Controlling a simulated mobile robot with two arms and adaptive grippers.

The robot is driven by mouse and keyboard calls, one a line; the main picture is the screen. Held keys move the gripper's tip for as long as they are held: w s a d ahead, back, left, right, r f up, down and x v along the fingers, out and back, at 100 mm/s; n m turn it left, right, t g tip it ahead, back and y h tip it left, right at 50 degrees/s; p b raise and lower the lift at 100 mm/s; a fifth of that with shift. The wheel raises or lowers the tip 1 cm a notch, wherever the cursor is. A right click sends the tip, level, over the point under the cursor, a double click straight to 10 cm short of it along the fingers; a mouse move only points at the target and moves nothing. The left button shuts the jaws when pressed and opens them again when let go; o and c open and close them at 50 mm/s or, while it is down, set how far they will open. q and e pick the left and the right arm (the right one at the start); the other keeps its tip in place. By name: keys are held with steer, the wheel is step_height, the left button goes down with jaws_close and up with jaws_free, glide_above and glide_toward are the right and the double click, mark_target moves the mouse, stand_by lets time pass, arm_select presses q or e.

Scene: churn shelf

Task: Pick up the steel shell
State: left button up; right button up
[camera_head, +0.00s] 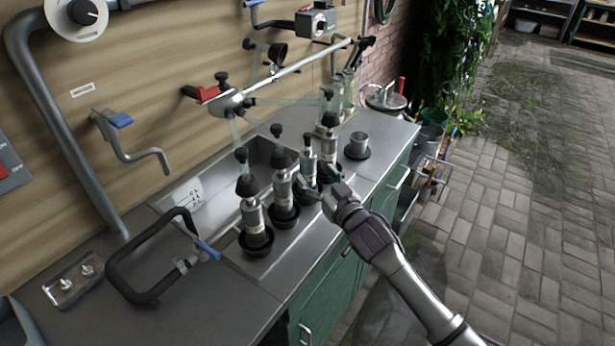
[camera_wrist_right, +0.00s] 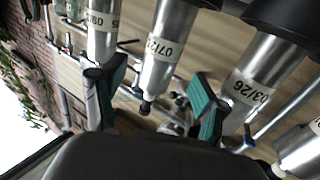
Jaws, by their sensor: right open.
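Several steel shells with paper labels and black feet stand upright in a row along the metal sink counter. The nearest shell (camera_head: 253,222) and the one behind it (camera_head: 283,192) are left of my right gripper (camera_head: 322,182). A third shell (camera_head: 307,160) stands right by the gripper's fingers, and a fourth (camera_head: 329,140) is farther back. In the right wrist view, the open green-padded fingers (camera_wrist_right: 157,90) have a shell labelled 07/22 (camera_wrist_right: 163,45) between them in the picture. A shell labelled 03/26 (camera_wrist_right: 252,82) is to the right. Contact cannot be told. My left gripper is not in view.
A black-framed tool (camera_head: 150,292) and a small metal tray (camera_head: 73,279) lie on the left counter. A steel bar (camera_head: 300,68) crosses above the sink. Paved floor is clear at right.

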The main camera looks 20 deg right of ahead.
mark_target(312, 170)
steer(key=shift+w+a+r, duration=0.1)
steer(key=shift+w+r, duration=0.05)
steer(key=shift+w, duration=0.25)
steer(key=w, duration=0.2)
steer(key=w+a+p, duration=0.1)
steer(key=w, duration=0.1)
steer(key=shift+w, duration=0.25)
steer(key=shift+d, duration=0.1)
jaws_close()
